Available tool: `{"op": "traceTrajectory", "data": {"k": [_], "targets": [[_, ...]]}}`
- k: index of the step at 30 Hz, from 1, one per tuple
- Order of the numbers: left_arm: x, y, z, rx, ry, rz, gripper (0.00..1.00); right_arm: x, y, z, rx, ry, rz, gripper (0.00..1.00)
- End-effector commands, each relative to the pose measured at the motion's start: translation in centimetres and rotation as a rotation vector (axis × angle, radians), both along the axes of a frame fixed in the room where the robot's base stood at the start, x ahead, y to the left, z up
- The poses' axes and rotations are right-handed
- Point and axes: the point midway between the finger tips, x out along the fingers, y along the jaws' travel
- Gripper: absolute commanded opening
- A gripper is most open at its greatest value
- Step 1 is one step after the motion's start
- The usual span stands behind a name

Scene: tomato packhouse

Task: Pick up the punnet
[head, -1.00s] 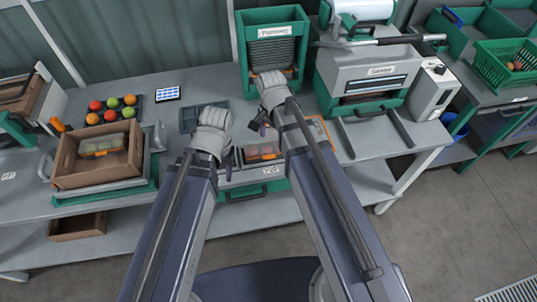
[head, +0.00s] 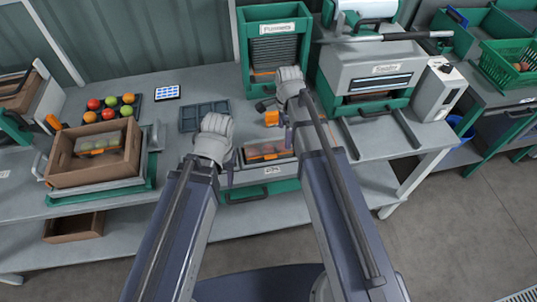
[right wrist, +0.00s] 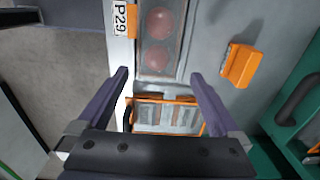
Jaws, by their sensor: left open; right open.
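A clear punnet with red tomatoes (head: 266,151) lies near the front edge of the bench, above a small label; it also shows at the top of the right wrist view (right wrist: 158,38) beside the tag P29. My right gripper (right wrist: 160,76) is open and empty above the bench, next to the punnet's end. An orange-rimmed item (right wrist: 168,117) shows between its fingers, below them; I cannot tell what it is. In the head view my right gripper (head: 277,120) is just beyond the punnet. My left gripper (head: 231,168) is open, left of the punnet.
An orange block (right wrist: 240,66) lies on the bench near my right gripper. A green punnet dispenser (head: 273,23) and a grey sealing machine (head: 372,68) stand behind. A brown crate (head: 88,177), loose tomatoes (head: 110,114) and an empty dark tray (head: 204,116) are to the left.

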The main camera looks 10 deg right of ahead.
Motion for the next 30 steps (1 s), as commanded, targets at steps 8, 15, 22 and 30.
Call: {"op": "traceTrajectory", "data": {"k": [8,15,22,30], "targets": [[0.0,0.0,-1.5,0.0,0.0,0.0,0.5,-0.2,-0.3,-1.5,0.0,0.0,0.0,1.0],[0.0,0.0,-4.6,0.0,0.0,0.0,0.5,-0.4,-0.7,-4.6,0.0,0.0,0.0,1.0],[0.0,0.0,-5.1,0.0,0.0,0.0,0.5,-0.4,-0.7,-5.1,0.0,0.0,0.001,1.0],[0.0,0.0,-5.1,0.0,0.0,0.0,0.5,-0.4,-0.7,-5.1,0.0,0.0,0.001,0.85]]}}
